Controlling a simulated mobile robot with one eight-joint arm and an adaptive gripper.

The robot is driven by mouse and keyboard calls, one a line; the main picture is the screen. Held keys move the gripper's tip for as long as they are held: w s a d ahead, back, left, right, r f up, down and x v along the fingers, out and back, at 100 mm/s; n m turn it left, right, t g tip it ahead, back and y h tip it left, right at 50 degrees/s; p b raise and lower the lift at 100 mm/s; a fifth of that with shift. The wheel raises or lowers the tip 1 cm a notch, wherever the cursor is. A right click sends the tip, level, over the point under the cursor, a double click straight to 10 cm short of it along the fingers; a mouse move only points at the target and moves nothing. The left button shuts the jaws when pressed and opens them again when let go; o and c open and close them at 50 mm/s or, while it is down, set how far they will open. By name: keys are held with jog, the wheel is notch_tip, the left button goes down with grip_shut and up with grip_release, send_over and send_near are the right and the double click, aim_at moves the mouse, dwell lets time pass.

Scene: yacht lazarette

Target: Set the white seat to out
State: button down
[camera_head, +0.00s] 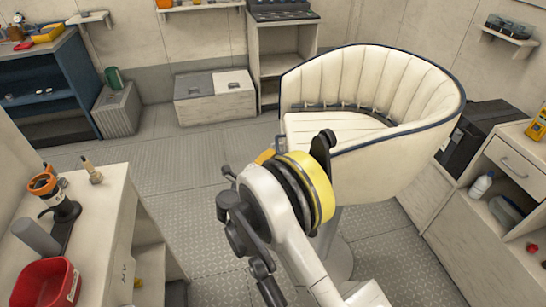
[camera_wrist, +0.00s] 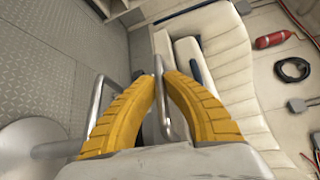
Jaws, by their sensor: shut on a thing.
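The white seat (camera_head: 385,85) is a rounded chair with a ribbed backrest and dark blue piping, right of centre in the head view. In the wrist view its pale padding (camera_wrist: 228,70) runs along the right of my gripper. My gripper (camera_wrist: 160,84) has two yellow ribbed fingers closed on a grey metal bar (camera_wrist: 159,66) beside the seat. In the head view my arm hides most of the gripper and the bar; only a bit of orange-yellow shows at the seat's front left edge.
A white counter (camera_head: 105,215) with a red bin (camera_head: 45,283) stands at left. A drawer cabinet (camera_head: 490,210) and a black box (camera_head: 472,135) stand at right. Low storage boxes (camera_head: 213,98) line the back wall. The metal floor (camera_head: 180,165) between is clear.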

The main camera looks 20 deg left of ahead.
jog(key=s+a, duration=0.2)
jog(key=a, duration=0.4)
jog(key=shift+s+a+b, duration=0.25)
jog(key=shift+a+b, duration=0.05)
jog(key=c, duration=1.5)
grip_release()
jog(key=shift+o, duration=0.2)
jog(key=shift+d, duration=0.1)
jog(key=shift+s, duration=0.1)
jog(key=s+a+r, duration=0.1)
jog(key=s, duration=1)
jog(key=shift+s+a, duration=0.3)
jog(key=shift+a, duration=0.1)
jog(key=shift+s, duration=0.1)
